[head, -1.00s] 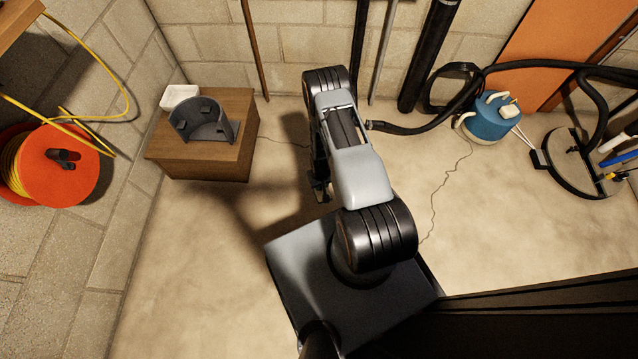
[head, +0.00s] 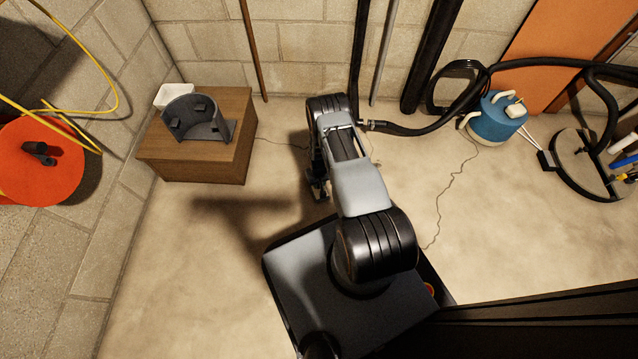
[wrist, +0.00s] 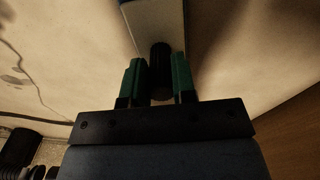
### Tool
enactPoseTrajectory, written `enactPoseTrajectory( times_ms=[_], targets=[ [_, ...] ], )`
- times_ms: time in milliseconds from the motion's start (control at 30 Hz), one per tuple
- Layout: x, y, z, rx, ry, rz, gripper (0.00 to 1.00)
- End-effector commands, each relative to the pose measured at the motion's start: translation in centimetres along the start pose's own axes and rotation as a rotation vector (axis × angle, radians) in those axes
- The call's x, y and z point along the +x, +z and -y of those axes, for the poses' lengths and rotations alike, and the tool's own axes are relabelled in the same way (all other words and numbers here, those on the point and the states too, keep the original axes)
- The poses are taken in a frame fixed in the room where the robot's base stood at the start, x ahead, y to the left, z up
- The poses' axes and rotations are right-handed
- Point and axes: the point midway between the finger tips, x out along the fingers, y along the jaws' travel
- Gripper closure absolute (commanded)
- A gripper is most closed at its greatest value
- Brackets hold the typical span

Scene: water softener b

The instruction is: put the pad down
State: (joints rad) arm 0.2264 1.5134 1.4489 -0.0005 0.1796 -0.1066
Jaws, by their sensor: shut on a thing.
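In the wrist view, my gripper (wrist: 160,85) has its two green fingers shut on a black rounded part. This part appears to belong to the pad (wrist: 155,25), a pale piece with a blue edge on its right side, which reaches out of the top of the picture. In the head view, only a dark bit of my gripper (head: 320,187) shows, low beside my arm over the floor; the pad cannot be made out there.
A wooden box (head: 215,160) with a grey curved holder (head: 195,122) and a white tub (head: 176,96) stands left. An orange cable reel (head: 42,170) is far left. A blue canister (head: 495,122) with black hose is right. The floor (head: 200,270) left of my base is bare.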

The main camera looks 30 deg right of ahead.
Motion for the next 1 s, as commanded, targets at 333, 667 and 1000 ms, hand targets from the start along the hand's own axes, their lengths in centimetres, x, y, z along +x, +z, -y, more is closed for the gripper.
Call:
enactPoseTrajectory(
  times_ms=[333, 667, 1000],
  targets=[
    [0.3, -0.1, 0.0, 0.000, 0.000, -0.001, 0.97],
    [0.2, 0.0, 0.0, 0.000, 0.000, -0.001, 0.49],
    [-0.8, -0.1, 0.0, 0.000, 0.000, -0.002, 0.49]
  ],
)
